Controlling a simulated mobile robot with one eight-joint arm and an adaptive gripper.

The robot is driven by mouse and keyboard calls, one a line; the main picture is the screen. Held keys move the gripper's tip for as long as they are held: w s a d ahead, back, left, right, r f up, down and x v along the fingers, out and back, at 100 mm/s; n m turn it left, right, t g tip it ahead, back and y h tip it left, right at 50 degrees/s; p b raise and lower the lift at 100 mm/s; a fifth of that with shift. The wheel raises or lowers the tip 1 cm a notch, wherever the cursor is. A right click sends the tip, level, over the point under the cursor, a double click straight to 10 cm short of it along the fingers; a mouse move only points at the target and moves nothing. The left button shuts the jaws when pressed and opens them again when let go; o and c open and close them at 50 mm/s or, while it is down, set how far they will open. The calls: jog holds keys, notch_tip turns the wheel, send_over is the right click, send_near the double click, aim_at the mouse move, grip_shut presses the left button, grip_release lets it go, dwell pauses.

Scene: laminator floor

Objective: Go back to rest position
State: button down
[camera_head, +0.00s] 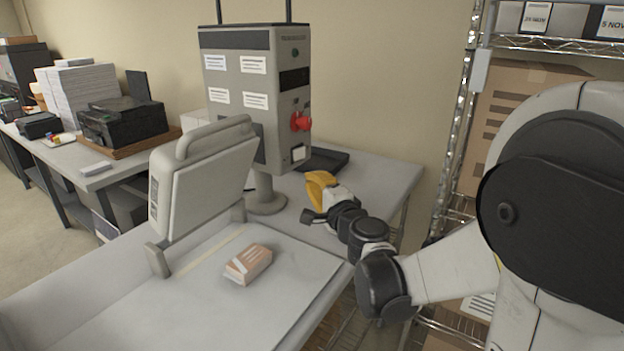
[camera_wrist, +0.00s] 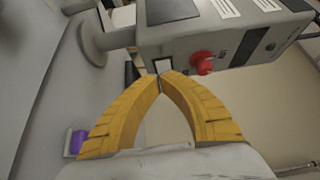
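My gripper (camera_head: 318,184) has yellow fingers and is in front of the grey control box, above the table, in the head view. In the wrist view the curved fingers (camera_wrist: 163,76) meet at their tips, with nothing seen between them. The grey control box (camera_head: 240,100) stands on a round-footed post and bears a red knob (camera_head: 300,122) and a pale switch (camera_head: 298,153) low on its front. The red knob also shows in the wrist view (camera_wrist: 202,63), just beyond and right of the fingertips. The pale switch (camera_wrist: 163,66) appears right behind the tips; contact cannot be told.
A brown and white packet (camera_head: 248,264) lies on the front table beside a beige upright panel (camera_head: 205,180). A black tray (camera_head: 322,160) is behind the gripper. A wire shelf with boxes (camera_head: 520,110) stands at right, close to my arm. Printers (camera_head: 122,122) and paper stacks are at left.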

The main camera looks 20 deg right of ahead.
jog(key=shift+a, duration=0.1)
jog(key=s+a+f+n+g+y+b, duration=0.2)
jog(key=s+a+f+n+g, duration=0.1)
jog(key=s+a+n, duration=0.35)
jog(key=s+a+f+n+g+y+b, duration=0.1)
jog(key=s+a+f+n+g+y, duration=0.15)
jog(key=s+a+n, duration=0.35)
jog(key=s+f+n+g, duration=0.1)
jog(key=s+f, duration=0.1)
jog(key=s+f+n+g+h+b, duration=0.1)
jog(key=s+f, duration=0.1)
jog(key=s, duration=0.1)
jog(key=s+a+f+n+g, duration=0.1)
jog(key=s+f, duration=0.1)
jog(key=s, duration=0.1)
jog(key=shift+f+h+b, duration=0.15)
jog(key=shift+h+b, duration=0.2)
jog(key=shift+b, duration=0.05)
jog(key=s+d+f+n+g+h, duration=0.1)
jog(key=s+d+f, duration=0.1)
jog(key=s, duration=0.2)
jog(key=s+d+f+n+g+h+b, duration=0.1)
jog(key=s+d+f, duration=0.1)
jog(key=s, duration=0.2)
jog(key=shift+f+h, duration=0.35)
jog(key=shift+h, duration=0.05)
jog(key=shift+n, duration=0.25)
